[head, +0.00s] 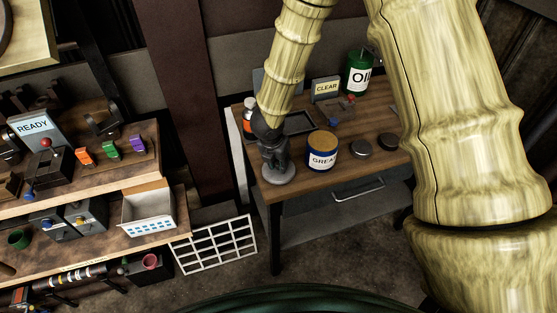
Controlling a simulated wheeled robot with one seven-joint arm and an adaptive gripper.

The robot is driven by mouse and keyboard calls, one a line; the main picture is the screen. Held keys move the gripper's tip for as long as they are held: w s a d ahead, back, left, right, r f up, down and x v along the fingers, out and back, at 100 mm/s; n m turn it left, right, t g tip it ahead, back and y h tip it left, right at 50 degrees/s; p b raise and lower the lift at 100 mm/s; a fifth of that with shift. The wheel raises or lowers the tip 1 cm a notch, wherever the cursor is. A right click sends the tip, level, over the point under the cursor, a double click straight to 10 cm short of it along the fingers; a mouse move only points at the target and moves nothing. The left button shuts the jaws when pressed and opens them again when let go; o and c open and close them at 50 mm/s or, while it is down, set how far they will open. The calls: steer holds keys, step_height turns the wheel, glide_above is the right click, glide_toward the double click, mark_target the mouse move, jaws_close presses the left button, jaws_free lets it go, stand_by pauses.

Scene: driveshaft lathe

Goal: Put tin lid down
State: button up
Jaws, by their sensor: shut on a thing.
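My gripper (276,168) points down over the left front part of the wooden workbench (350,178). It is shut on a grey round tin lid (279,178), which lies roughly flat under the fingers. The fingers hide part of the lid, and I cannot tell whether it touches the bench top. A grease tin (321,158) with a white and blue label stands just right of the lid, apart from it. Its top shows brownish orange.
A dark tray (297,122), a CLEAR sign (326,89) and a green oil can (358,75) stand behind. Another bench (95,244) with levers and a white basket (148,211) is left.

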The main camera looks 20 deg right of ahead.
mark_target(274, 176)
steer(key=shift+f, duration=0.25)
steer(key=o, duration=1)
steer(key=shift+r, duration=0.1)
steer(key=shift+c, duration=0.2)
steer(key=shift+r, duration=0.1)
steer(key=b+v, duration=0.2)
steer(key=v, duration=1)
steer(key=shift+d, duration=0.1)
